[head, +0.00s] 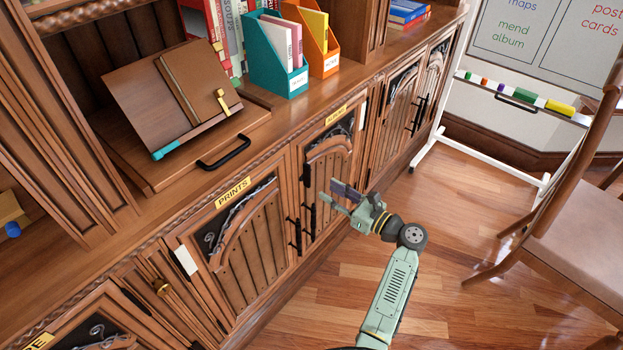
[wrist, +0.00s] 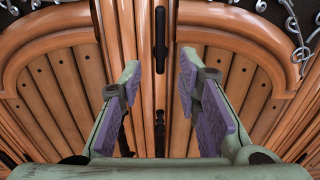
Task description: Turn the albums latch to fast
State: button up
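The carved wooden cabinet door (head: 328,180) under a small yellow label (head: 336,115) stands right of the PRINTS door; the label's text is too small to read surely. A short dark upright fitting (head: 306,173), possibly the latch, sits at that door's left edge. In the wrist view a dark upright piece (wrist: 160,35) shows on the seam between two doors, beyond the fingertips. Its setting cannot be told. My gripper (head: 339,198) is in front of this door. In the wrist view my gripper (wrist: 160,78) is open and empty, its purple-padded fingers either side of the seam.
Black bar handles (head: 312,217) stand below the fitting. A wooden book stand (head: 172,88) and file boxes (head: 277,55) sit on the counter above. A whiteboard stand (head: 490,105) and a chair (head: 575,215) are at the right. The floor (head: 450,210) between is clear.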

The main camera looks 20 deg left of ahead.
aim_at(310, 180)
jog(key=p+x, duration=0.1)
jog(key=x, duration=0.6)
jog(key=shift+w+a, duration=0.15)
jog(key=shift+a, duration=0.2)
jog(key=shift+c, duration=0.2)
grip_shut()
